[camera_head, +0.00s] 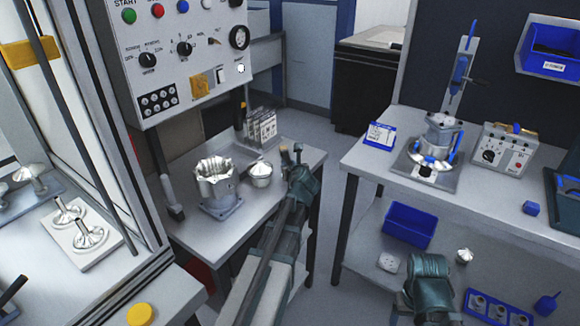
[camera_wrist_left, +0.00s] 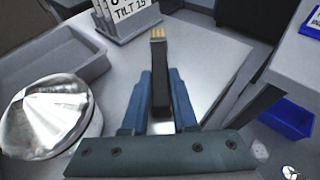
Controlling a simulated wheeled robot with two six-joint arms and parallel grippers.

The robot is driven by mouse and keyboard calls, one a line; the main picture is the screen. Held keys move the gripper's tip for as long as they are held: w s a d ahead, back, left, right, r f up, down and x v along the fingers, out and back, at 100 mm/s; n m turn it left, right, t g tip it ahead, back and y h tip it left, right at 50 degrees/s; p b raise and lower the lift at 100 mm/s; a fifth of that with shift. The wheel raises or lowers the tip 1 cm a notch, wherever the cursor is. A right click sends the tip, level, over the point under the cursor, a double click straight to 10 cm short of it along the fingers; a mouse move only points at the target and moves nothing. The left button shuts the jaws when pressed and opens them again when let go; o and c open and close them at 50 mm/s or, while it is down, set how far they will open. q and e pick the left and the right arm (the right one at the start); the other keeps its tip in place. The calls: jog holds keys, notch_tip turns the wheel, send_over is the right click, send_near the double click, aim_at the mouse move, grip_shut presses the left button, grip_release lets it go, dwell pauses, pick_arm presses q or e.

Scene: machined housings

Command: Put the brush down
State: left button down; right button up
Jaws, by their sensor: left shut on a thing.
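My left gripper (camera_head: 292,160) is over the right part of the small grey table (camera_head: 240,225). It is shut on the brush (camera_wrist_left: 158,60), which has a dark handle and a tan bristle end. In the left wrist view the brush stands out between the two blue-grey fingers (camera_wrist_left: 160,100), bristle end away from the palm. In the head view only a small part of the brush (camera_head: 298,148) shows. Whether it touches the table top is unclear. Of my right arm, a dark green part (camera_head: 430,285) shows at the lower right, its fingers hidden.
A metal housing (camera_head: 215,185) and a silver domed part (camera_head: 260,174) stand left of my left gripper. A card rack (camera_head: 262,128) stands behind. In the wrist view, a grey tray (camera_wrist_left: 55,60) lies left of the brush, with bare table on the right.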

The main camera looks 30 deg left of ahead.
pick_arm(q)
jog(key=c, duration=0.7)
grip_release()
jog(key=shift+f, duration=0.1)
jog(key=shift+r+p, duration=0.3)
jog(key=p+v, duration=0.4)
jog(key=v, duration=0.8)
jog(key=shift+a+f, duration=0.1)
